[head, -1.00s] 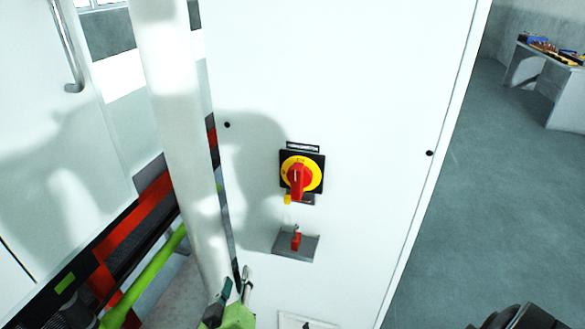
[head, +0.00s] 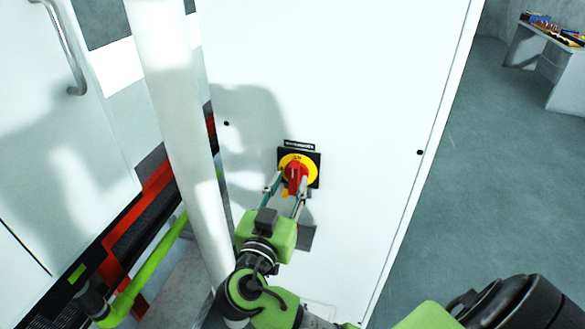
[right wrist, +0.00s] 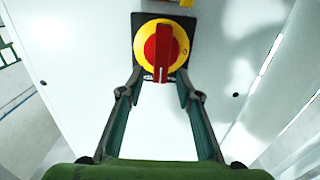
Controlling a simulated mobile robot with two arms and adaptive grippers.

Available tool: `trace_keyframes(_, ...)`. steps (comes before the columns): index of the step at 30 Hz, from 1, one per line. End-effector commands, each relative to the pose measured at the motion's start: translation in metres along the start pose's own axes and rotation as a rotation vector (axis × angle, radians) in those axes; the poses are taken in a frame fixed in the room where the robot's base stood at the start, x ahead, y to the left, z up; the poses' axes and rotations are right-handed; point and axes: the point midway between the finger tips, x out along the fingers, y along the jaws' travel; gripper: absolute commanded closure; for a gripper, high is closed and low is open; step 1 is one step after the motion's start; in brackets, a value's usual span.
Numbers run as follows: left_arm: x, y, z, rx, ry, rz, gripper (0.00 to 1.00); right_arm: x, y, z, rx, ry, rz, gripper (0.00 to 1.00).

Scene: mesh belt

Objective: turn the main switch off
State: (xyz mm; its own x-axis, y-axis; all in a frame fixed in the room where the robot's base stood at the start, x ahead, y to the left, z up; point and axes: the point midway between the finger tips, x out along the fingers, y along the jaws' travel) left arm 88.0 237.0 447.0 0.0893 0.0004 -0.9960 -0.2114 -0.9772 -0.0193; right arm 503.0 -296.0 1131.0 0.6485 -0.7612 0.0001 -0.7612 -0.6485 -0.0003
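The main switch is a red rotary handle (head: 296,172) on a yellow disc (head: 311,166) with a black square plate, mounted on a white cabinet front (head: 360,90). The handle stands roughly vertical in the head view. In the right wrist view the red handle (right wrist: 163,48) also runs nearly upright across the yellow disc (right wrist: 145,50). My right gripper (head: 286,186) is at the switch from below, fingers spread. In the right wrist view its fingertips (right wrist: 160,76) lie on either side of the handle's near end, with gaps; contact is not visible. My left gripper does not show.
A grey plate (head: 307,238) below the switch is partly hidden by my right gripper. A white post (head: 172,120) stands close on the left, before red and black machine parts. A table (head: 565,80) stands far right; the floor (head: 490,170) between is clear.

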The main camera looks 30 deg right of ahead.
Motion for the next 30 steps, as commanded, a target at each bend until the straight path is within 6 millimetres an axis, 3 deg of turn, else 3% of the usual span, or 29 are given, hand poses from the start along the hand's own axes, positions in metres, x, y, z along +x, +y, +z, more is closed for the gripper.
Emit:
trace_keyframes(6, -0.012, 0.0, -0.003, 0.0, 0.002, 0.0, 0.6, 0.028, 0.0, -0.002, -0.001, 0.001, -0.001, 0.68)
trace_keyframes(17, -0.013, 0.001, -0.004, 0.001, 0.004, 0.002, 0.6, 0.034, 0.0, 0.001, 0.001, -0.001, -0.001, 0.68)
trace_keyframes(18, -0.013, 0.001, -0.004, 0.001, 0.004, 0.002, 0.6, 0.034, 0.0, 0.001, 0.001, -0.001, -0.001, 0.71)
trace_keyframes(21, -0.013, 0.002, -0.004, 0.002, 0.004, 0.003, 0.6, 0.034, 0.0, 0.001, 0.001, -0.001, -0.001, 0.97)
trace_keyframes(22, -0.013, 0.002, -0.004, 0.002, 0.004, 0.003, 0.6, 0.034, 0.0, 0.001, 0.001, -0.001, -0.001, 1.0)
trace_keyframes(30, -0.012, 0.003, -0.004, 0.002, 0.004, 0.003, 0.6, 0.034, -0.001, 0.001, -0.008, -0.001, -0.001, 1.0)
